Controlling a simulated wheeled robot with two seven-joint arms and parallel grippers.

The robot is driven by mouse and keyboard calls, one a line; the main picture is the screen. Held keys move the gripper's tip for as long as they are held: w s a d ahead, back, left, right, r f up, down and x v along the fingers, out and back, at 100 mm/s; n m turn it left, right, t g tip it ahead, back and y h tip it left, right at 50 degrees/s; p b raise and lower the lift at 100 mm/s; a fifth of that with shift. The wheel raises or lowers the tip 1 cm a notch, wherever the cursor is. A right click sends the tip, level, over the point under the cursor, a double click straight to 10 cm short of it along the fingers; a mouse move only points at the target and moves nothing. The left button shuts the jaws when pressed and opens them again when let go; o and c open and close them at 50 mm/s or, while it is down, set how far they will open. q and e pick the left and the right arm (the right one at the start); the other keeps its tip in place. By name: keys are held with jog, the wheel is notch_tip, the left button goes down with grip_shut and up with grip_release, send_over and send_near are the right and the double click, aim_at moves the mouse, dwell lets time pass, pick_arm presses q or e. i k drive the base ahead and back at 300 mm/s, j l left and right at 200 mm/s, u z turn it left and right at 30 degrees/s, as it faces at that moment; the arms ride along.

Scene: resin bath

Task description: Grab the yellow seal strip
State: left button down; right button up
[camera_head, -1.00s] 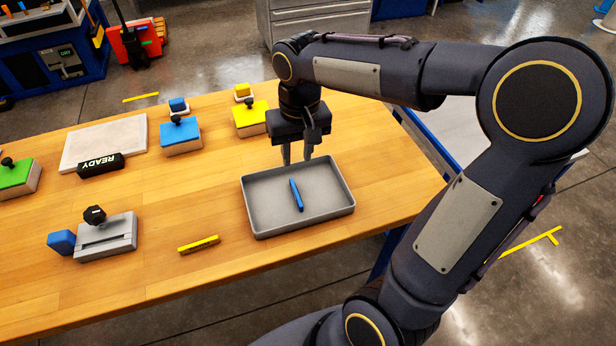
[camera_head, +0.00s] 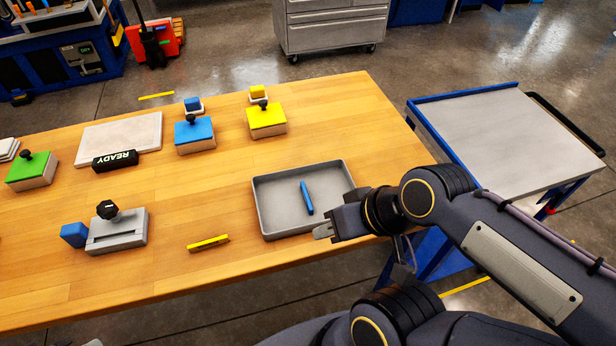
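The yellow seal strip (camera_head: 208,243) lies on the wooden table near its front edge, left of the grey tray. My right gripper (camera_head: 322,231) is at the front right corner of the tray, pointing left. It is to the right of the yellow strip, well apart from it. Its fingers look close together, and I cannot tell whether they are open or shut. No held object shows.
A grey tray (camera_head: 262,206) holds a blue strip (camera_head: 307,198). A grey clamp fixture (camera_head: 118,232) with a black knob and blue block (camera_head: 74,234) stands left. Blue (camera_head: 194,134), yellow (camera_head: 267,119) and green (camera_head: 31,168) topped blocks stand farther back. The table (camera_head: 180,290) is clear around the strip.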

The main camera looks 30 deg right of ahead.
aim_at(223, 240)
jog(key=i+j+z, duration=0.1)
jog(key=j+z, duration=0.2)
jog(key=j, duration=0.6)
jog(key=j+z, duration=0.3)
jog(key=j, duration=0.6)
